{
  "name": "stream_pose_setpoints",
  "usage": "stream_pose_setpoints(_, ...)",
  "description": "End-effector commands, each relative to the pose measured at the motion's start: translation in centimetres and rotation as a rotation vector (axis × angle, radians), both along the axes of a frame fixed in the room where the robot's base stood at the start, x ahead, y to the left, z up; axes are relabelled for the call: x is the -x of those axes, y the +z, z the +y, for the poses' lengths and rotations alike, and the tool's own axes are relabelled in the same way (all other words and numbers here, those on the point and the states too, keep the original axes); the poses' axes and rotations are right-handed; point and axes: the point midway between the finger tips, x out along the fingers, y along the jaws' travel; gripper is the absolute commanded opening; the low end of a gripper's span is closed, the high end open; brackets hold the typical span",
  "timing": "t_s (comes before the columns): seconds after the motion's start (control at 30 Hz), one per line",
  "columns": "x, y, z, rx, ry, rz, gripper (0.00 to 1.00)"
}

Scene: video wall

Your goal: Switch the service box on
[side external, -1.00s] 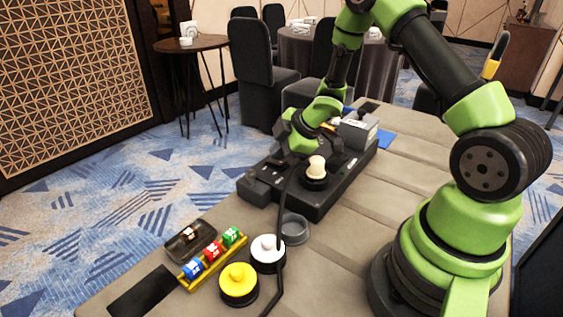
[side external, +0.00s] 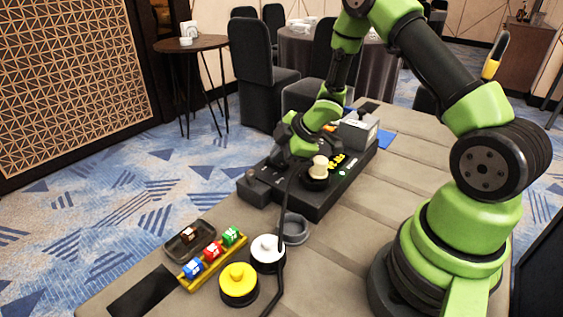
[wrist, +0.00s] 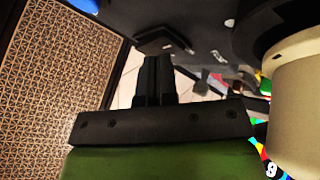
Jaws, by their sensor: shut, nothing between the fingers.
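The service box (side external: 325,202) is a long black unit on the grey table. Yellow markings and small green and white lights glow on its top. A cream knob (side external: 319,163) on a black round base stands on it, and it fills the right side of the wrist view (wrist: 297,115). My gripper is at the far left side of the box, beside the knob, with its fingers largely hidden in the side view. In the wrist view my gripper (wrist: 157,62) is shut and empty, its fingertips near a dark block (wrist: 163,38). I cannot tell whether they touch it.
A grey box (side external: 357,132) stands at the box's far end. Nearer are a grey ring-shaped cup (side external: 294,229), white (side external: 267,250) and yellow (side external: 238,282) knobs, a yellow rack (side external: 212,264) of coloured blocks, and a dark tray (side external: 187,241). A black cable crosses the table.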

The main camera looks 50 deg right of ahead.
Motion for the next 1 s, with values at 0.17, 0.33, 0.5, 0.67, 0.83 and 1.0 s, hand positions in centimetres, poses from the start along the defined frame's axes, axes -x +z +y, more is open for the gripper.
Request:
stream_pose_setpoints(0.17, 0.0, 0.1, 0.0, 0.000, 0.000, -0.001, 0.00)
stream_pose_setpoints(0.33, -0.2, 0.7, 0.0, 0.000, 0.000, -0.004, 0.00)
stream_pose_setpoints(0.5, -0.3, 1.6, 0.0, 0.001, 0.000, -0.003, 0.00)
stream_pose_setpoints(0.67, -0.3, 1.7, 0.0, 0.001, -0.001, -0.002, 0.00)
stream_pose_setpoints(0.83, -0.4, 1.7, 0.0, 0.000, 0.000, -0.002, 0.00)
stream_pose_setpoints(1.0, -0.6, 2.9, 0.0, 0.001, 0.002, -0.006, 0.00)
